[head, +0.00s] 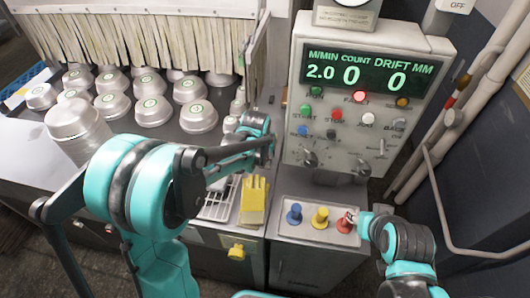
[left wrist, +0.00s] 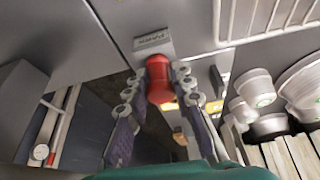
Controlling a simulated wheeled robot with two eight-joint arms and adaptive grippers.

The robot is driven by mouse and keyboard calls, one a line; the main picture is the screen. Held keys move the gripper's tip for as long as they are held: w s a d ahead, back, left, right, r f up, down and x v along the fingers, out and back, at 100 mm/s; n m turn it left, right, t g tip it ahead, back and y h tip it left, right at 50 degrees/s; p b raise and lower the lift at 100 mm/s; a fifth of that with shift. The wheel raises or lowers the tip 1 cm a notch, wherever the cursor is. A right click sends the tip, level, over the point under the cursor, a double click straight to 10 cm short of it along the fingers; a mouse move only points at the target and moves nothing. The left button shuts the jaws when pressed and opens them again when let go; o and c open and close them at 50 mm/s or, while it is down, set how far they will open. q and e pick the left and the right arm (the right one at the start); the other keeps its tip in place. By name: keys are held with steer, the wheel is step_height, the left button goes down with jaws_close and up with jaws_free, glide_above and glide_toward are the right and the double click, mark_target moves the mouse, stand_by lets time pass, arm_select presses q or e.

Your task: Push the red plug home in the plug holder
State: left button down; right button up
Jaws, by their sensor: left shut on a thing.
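How deep the plug sits is hidden. The arm from the left reaches toward the control panel. Fingers are too small or hidden there to tell their state.
The control panel (head: 362,130) rises behind the holder. Several metal pans (head: 150,110) stand on the bench at left. Pipes (head: 425,140) run along the right wall.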

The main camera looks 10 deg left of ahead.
arm_select(q)
steer(key=c, duration=1.2)
jaws_free()
steer(key=v, duration=1.2)
